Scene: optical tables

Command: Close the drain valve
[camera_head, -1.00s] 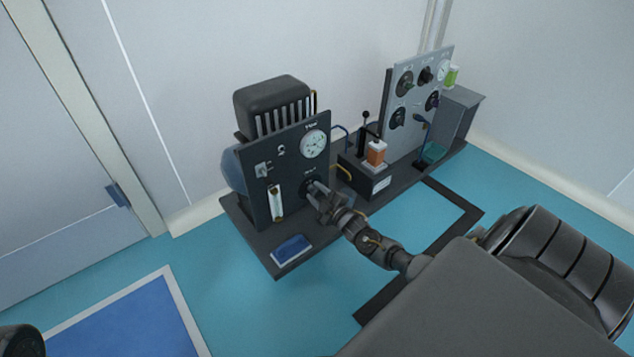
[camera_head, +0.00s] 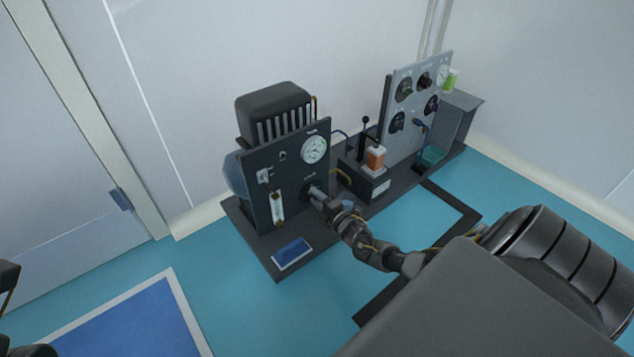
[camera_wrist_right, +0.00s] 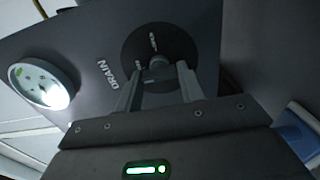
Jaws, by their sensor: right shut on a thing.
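The drain valve is a round black dial (camera_wrist_right: 140,42) with a knob in its middle, beside the word DRAIN in the right wrist view. In the head view, the dial (camera_head: 305,187) sits low on the right side of the dark upright panel (camera_head: 262,165). My right gripper (camera_head: 316,193) reaches it from the front right. In the right wrist view, the fingers of this gripper (camera_wrist_right: 159,74) are shut on the knob, which is partly hidden between them. I cannot read the knob's angle clearly. Only dark parts of my left arm show at the left edge.
A white gauge (camera_head: 314,149) is above the valve; a clear tube (camera_head: 277,208) and small switches are to its left. A blue tray (camera_head: 292,253) lies in front. To the right stand a black box (camera_head: 366,182) with an orange-and-white container and a grey panel (camera_head: 415,105) with several dials.

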